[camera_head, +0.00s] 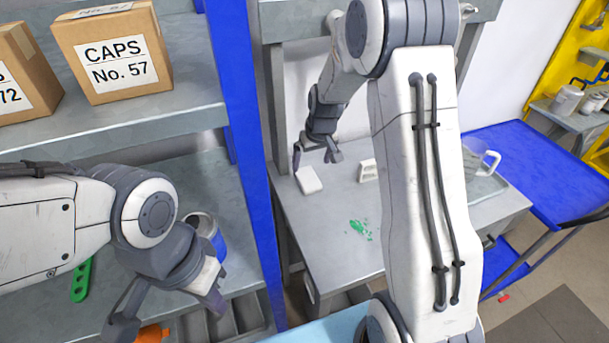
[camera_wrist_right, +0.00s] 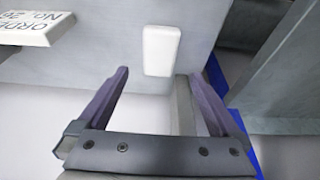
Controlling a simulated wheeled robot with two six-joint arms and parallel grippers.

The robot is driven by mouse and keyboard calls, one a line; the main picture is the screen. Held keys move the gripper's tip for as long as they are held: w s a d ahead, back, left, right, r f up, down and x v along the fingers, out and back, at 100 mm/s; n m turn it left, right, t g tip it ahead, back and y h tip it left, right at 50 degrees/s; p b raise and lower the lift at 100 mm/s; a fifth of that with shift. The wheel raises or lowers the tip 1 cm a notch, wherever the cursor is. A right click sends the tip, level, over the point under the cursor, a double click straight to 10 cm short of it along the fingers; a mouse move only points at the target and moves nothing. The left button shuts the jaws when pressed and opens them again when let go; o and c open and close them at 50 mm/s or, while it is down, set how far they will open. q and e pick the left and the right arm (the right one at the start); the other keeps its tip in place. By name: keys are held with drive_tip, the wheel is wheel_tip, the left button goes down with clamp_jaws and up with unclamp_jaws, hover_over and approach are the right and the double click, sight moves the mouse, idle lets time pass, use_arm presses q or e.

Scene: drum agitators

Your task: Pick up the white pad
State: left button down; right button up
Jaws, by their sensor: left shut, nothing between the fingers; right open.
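The white pad (camera_head: 309,180) lies flat on the grey workbench (camera_head: 335,265), near its left back side. It also shows in the right wrist view (camera_wrist_right: 162,50), just beyond the fingertips and roughly centred between them. My right gripper (camera_head: 316,163) is open and empty above the pad, its fingers pointing down at it; in the wrist view the gripper (camera_wrist_right: 158,76) has a finger on each side. Whether the fingertips reach down to the pad's level is unclear. My left gripper (camera_head: 212,298) is shut and empty in front of the shelf at left.
A white block (camera_head: 368,171) stands right of the pad; a printed one shows in the wrist view (camera_wrist_right: 35,28). Green scraps (camera_head: 361,229) lie on the bench. A clear jug (camera_head: 482,160) stands behind my right arm. A blue post (camera_head: 243,150) separates shelf and bench.

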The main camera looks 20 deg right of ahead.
sight(308, 177)
drive_tip(key=x, duration=0.3)
drive_tip(key=shift+d+f, duration=0.1)
drive_tip(key=shift+d, duration=0.15)
drive_tip(key=shift+w+f+p, duration=0.2)
drive_tip(key=shift+f+p, duration=0.3)
drive_tip(key=shift+p, duration=0.1)
drive_tip(key=p+x, duration=0.1)
drive_tip(key=x, duration=0.2)
drive_tip(key=shift+w+a+f, duration=0.15)
drive_tip(key=shift+a+f, duration=0.05)
drive_tip(key=shift+w+f, duration=0.15)
drive_tip(key=shift+f, duration=0.25)
drive_tip(key=c, duration=1.3)
drive_tip(key=shift+o, duration=0.2)
drive_tip(key=shift+r, duration=0.1)
